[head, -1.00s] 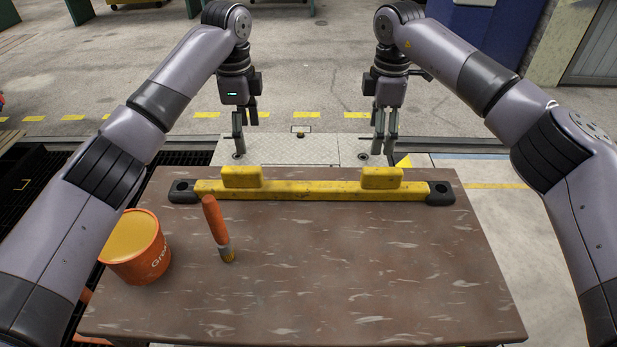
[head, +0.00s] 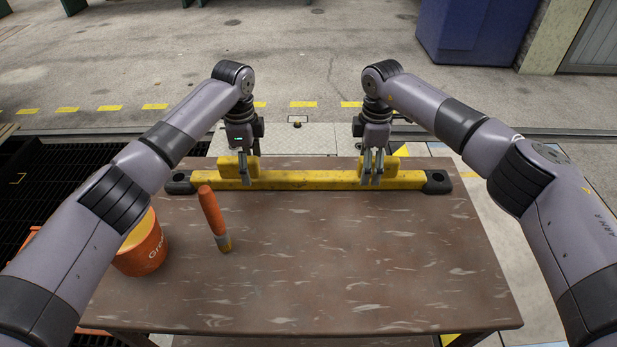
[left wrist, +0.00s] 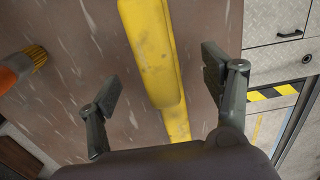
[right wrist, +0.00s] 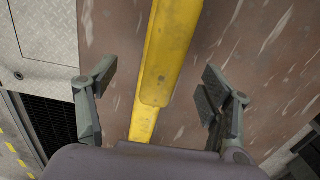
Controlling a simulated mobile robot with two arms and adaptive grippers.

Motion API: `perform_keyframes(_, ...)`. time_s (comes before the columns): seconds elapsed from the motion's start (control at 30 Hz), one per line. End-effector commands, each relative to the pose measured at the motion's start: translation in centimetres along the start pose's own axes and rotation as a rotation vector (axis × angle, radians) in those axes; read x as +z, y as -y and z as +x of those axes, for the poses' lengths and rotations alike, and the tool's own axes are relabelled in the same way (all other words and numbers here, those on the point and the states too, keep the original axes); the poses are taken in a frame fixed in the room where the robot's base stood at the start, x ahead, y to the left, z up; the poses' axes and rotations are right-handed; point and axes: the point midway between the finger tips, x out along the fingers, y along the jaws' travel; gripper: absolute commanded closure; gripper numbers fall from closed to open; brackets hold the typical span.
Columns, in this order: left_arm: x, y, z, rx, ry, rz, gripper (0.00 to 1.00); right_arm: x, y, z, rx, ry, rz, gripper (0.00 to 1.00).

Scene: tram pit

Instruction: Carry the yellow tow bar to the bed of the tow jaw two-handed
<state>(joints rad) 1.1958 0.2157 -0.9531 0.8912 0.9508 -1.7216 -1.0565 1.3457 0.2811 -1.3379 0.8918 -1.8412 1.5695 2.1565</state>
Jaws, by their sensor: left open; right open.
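The yellow tow bar (head: 308,180) lies along the far edge of the brown table, with dark eyes at both ends and two raised yellow grip blocks. My left gripper (head: 244,172) is open at the left block; in the left wrist view its fingers (left wrist: 165,95) stand apart on either side of the block (left wrist: 152,50), not touching it. My right gripper (head: 370,172) is open at the right block; in the right wrist view its fingers (right wrist: 152,85) stand on either side of that block (right wrist: 168,50), also apart from it. The tow jaw's bed is not identifiable.
An orange grease tub (head: 143,248) and an orange-handled brush (head: 214,219) stand at the left of the brown table (head: 320,270). The table's middle and right are clear. A dark grating (head: 60,190) lies left of the table. A blue cabinet (head: 475,32) stands far right.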

Motion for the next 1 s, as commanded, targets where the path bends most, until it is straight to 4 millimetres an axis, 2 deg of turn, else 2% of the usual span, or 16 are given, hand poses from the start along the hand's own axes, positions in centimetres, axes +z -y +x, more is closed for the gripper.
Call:
perform_keyframes(0.1,0.0,-0.1,2.1,0.002,0.0,0.001,0.27,0.0,0.1,2.1,-0.001,0.001,0.001,0.27)
perform_keyframes(0.33,-0.1,-0.1,4.5,0.001,0.0,0.001,0.27,0.0,0.0,4.4,0.0,-0.001,0.0,0.27)
perform_keyframes(0.7,0.0,0.0,4.9,0.0,-0.001,0.001,0.27,0.0,0.0,4.8,0.0,0.0,0.0,0.27)
perform_keyframes(1.0,0.0,0.0,4.8,0.0,-0.001,0.001,0.46,0.0,0.0,4.8,0.001,0.0,0.0,0.46)
